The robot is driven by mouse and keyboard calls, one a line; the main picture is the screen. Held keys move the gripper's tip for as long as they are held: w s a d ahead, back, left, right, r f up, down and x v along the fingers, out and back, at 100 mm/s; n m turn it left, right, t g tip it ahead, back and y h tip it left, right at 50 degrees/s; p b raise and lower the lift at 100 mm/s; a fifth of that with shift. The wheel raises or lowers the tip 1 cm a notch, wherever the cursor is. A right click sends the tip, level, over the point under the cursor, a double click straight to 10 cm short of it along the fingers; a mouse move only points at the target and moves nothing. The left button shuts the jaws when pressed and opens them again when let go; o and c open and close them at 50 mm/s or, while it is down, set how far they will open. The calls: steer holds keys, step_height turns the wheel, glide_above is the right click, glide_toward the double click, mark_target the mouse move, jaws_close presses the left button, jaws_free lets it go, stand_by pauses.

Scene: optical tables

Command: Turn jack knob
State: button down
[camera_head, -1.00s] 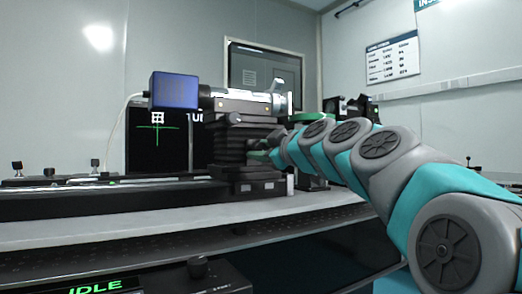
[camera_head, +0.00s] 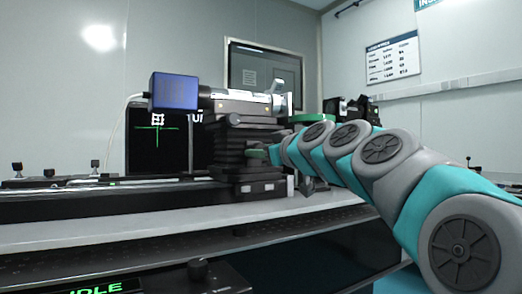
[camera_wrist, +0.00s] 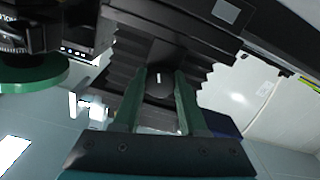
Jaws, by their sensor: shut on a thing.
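The jack (camera_head: 228,152) is a black stage with ribbed bellows sides, standing on the optical table. It carries a blue box-shaped device (camera_head: 174,91) joined to a metal cylinder. In the wrist view the jack's ribbed body (camera_wrist: 198,42) fills the top middle, tilted. The dark round jack knob (camera_wrist: 160,86) with a small white mark sits between the two green fingers of my gripper (camera_wrist: 165,76), which is shut on it. In the head view my gripper (camera_head: 258,152) reaches the jack's right side; the knob is hidden there.
A dark screen with a green cross (camera_head: 155,150) stands behind the jack. A green disc-shaped part (camera_head: 312,118) lies close above my wrist, and a green disc also shows in the wrist view (camera_wrist: 35,76). Small mounts stand at left. A controller knob (camera_head: 198,268) is in front, below.

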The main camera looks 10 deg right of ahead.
steer(key=m, duration=0.2)
steer(key=m+p, duration=0.1)
steer(key=shift+r+m, duration=0.2)
steer(key=shift+m, duration=0.2)
steer(key=m+p, duration=0.3)
steer(key=m, duration=0.1)
steer(key=m+p, duration=0.3)
steer(key=m, duration=0.2)
steer(key=shift+m+p, duration=1.45)
steer(key=shift+m, duration=0.45)
steer(key=shift+f, duration=0.15)
steer(key=shift+c, duration=2.2)
jaws_free()
steer(key=v, duration=0.7)
steer(key=shift+s+b, duration=0.4)
